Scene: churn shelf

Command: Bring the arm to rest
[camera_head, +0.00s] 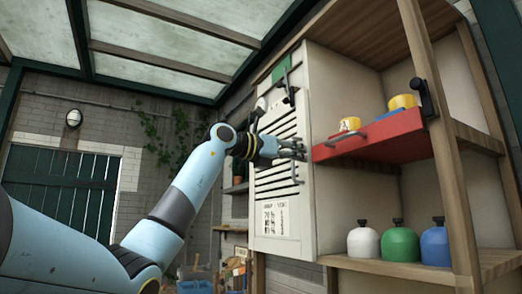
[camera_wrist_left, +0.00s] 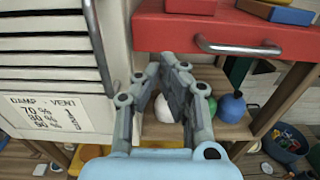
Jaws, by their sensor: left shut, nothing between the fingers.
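My left arm comes in from the left in the head view, and its gripper (camera_head: 292,148) is raised in front of the white louvred vent panel (camera_head: 275,185), close to the left end of the red drawer (camera_head: 385,138). In the left wrist view the gripper (camera_wrist_left: 178,72) is shut and empty, with its fingers just below and left of the red drawer (camera_wrist_left: 165,28) and its metal handle (camera_wrist_left: 240,48). I cannot tell whether the fingers touch anything. My right gripper is not in view.
A wooden shelf unit (camera_head: 436,100) stands at the right. White (camera_head: 363,243), green (camera_head: 399,243) and blue (camera_head: 435,244) bottles stand on its lower shelf. Yellow items (camera_head: 402,101) sit in the red drawer, which juts out. A green gate (camera_head: 60,188) is at the far left.

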